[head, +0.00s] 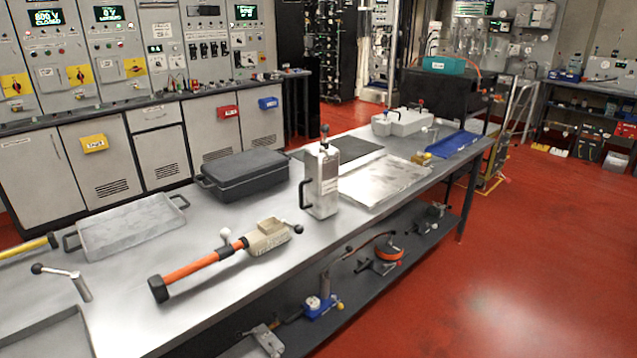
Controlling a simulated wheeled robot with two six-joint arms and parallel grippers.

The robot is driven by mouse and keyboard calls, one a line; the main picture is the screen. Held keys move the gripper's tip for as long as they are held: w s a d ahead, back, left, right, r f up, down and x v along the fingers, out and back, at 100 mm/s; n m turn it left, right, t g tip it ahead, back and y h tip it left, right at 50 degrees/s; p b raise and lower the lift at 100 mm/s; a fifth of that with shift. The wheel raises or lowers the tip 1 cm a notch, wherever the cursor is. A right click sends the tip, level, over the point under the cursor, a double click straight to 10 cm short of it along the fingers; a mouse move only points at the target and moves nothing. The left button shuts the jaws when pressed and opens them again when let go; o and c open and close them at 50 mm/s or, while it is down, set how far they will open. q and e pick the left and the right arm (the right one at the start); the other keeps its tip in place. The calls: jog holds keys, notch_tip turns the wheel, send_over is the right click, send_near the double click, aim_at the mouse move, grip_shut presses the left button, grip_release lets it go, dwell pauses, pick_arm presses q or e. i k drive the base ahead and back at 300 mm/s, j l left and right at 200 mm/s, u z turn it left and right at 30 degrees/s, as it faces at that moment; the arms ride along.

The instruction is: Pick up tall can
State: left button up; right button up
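A tall light-grey can (321,185) with a boxy body stands upright on the long metal workbench (255,285). It has a narrow neck with a dark knob on top and a dark handle on its left side. Small markings on its front are too small to read. It stands near the bench's front edge, right of the black case. Neither of my grippers is in view, and nothing is touching the can from above.
An orange-handled tool (202,262) lies left of the can. A flat metal tray (385,182) lies right of the can. Red floor (520,260) is open in front.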

aim_at(321, 181)
jog(key=i+l+u, duration=0.1)
jog(key=i+l, duration=0.15)
jog(key=i+l+u, duration=0.1)
jog(key=l, duration=0.3)
jog(key=i+l+u, duration=0.1)
jog(key=i+l, duration=0.2)
jog(key=i+l+u, duration=0.1)
jog(key=l, duration=0.35)
jog(key=i, duration=0.1)
